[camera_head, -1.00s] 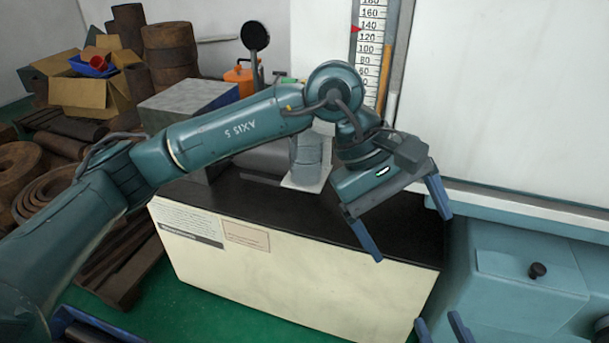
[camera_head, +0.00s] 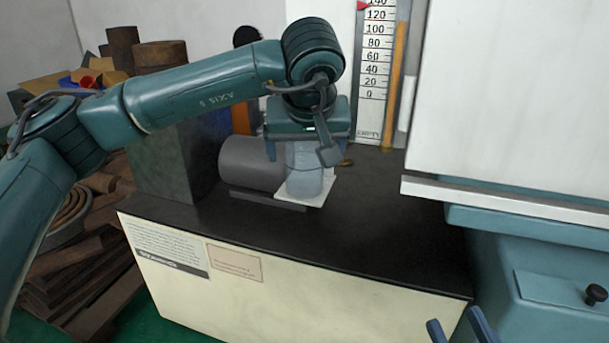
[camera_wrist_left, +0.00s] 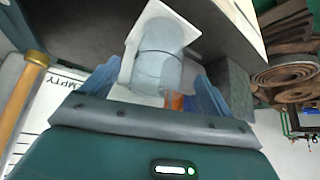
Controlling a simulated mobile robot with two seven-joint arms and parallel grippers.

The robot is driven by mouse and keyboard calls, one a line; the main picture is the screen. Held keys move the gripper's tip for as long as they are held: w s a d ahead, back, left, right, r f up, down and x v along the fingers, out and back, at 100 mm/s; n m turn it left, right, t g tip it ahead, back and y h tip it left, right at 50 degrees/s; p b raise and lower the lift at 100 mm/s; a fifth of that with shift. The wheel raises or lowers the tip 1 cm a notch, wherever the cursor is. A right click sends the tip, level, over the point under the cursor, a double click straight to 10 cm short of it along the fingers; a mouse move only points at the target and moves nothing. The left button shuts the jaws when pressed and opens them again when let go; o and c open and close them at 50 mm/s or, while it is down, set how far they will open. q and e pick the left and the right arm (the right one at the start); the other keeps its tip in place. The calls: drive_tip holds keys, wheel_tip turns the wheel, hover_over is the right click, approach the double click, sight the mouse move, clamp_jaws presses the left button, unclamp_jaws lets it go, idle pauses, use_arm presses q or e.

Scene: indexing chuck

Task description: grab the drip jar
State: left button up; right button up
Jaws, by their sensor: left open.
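The drip jar (camera_head: 305,178) is a translucent, pale grey-blue jar on a white square pad (camera_head: 322,190) on the black bench top. In the left wrist view the jar (camera_wrist_left: 160,62) shows between my two blue fingers, with a dark line around it. My left gripper (camera_head: 299,153) is open, with one finger on each side of the jar's upper part in the head view. I cannot tell whether either finger touches it. My right gripper (camera_head: 460,330) shows only its two fingertips at the bottom edge, apart, with nothing visible between them.
A grey cylinder (camera_head: 250,162) lies just left of the jar. A dark grey block (camera_head: 160,165) stands further left. A scale board (camera_head: 374,75) stands behind, and a white panel (camera_head: 510,90) is at right. The black bench top (camera_head: 380,235) is clear in front.

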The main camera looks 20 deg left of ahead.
sight(305, 165)
use_arm(q)
drive_tip(key=b+x, duration=0.2)
drive_tip(key=x, duration=0.2)
drive_tip(key=shift+d+f+b, duration=0.1)
drive_tip(key=shift+f+b, duration=0.2)
drive_tip(key=shift+f, duration=0.15)
drive_tip(key=shift+w+f, duration=0.25)
drive_tip(key=shift+f, duration=0.05)
use_arm(e)
drive_tip(key=r+n+y, duration=0.1)
drive_tip(key=r, duration=0.1)
drive_tip(key=r+n+t+y, duration=0.1)
drive_tip(key=n+y, duration=0.1)
drive_tip(key=shift+w+d+r, duration=0.2)
drive_tip(key=shift+r, duration=0.15)
use_arm(q)
drive_tip(key=shift+c, duration=0.6)
drive_tip(key=shift+r, duration=0.1)
drive_tip(key=c, duration=1)
